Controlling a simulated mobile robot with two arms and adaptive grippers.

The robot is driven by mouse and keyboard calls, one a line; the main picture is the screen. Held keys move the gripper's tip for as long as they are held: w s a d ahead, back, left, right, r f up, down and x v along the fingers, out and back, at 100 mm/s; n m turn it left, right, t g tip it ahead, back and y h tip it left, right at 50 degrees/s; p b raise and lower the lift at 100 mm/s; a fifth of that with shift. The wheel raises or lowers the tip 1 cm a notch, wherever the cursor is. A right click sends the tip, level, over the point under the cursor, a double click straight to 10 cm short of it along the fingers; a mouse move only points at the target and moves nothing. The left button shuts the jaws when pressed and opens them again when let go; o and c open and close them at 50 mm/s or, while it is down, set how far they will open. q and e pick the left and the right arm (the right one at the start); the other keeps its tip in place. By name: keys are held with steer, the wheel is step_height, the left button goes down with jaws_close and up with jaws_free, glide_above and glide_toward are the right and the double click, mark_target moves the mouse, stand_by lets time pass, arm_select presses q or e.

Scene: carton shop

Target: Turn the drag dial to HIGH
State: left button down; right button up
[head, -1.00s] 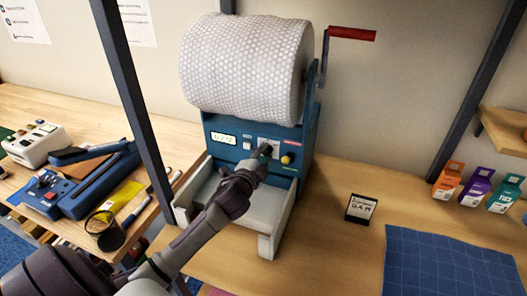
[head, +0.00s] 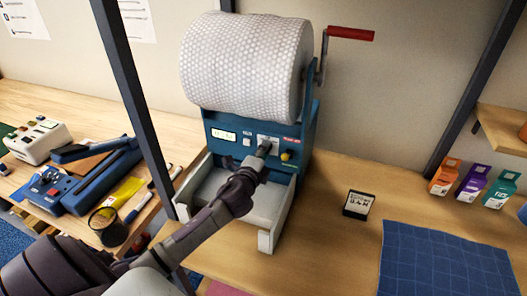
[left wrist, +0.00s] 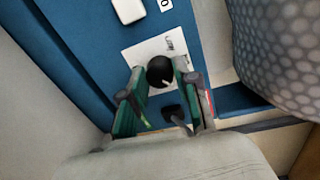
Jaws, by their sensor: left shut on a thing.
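The blue dispenser (head: 223,149) stands on the wooden bench with a large bubble-wrap roll (head: 245,68) on top. The drag dial (left wrist: 160,71) is a round black knob with a pale mark, on a white plate (left wrist: 146,52) on the dispenser's front. My left gripper (head: 265,148) reaches the front panel. In the left wrist view its green-sided fingers (left wrist: 161,82) are shut on the dial, one on each side. The plate's lettering is partly hidden and too small to read, so the setting cannot be told. My right gripper is not in view.
A yellow knob (head: 286,156) sits close right of the dial, and a small display (head: 223,135) to its left. A red-handled crank (head: 350,33) sticks out at the upper right. A dark post (head: 133,100) stands left. A small black-framed card (head: 358,204) lies on the bench.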

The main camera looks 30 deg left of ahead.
arm_select(q)
steer(key=c, duration=0.8)
jaws_free()
steer(key=shift+c, duration=0.2)
steer(key=v, duration=1.2)
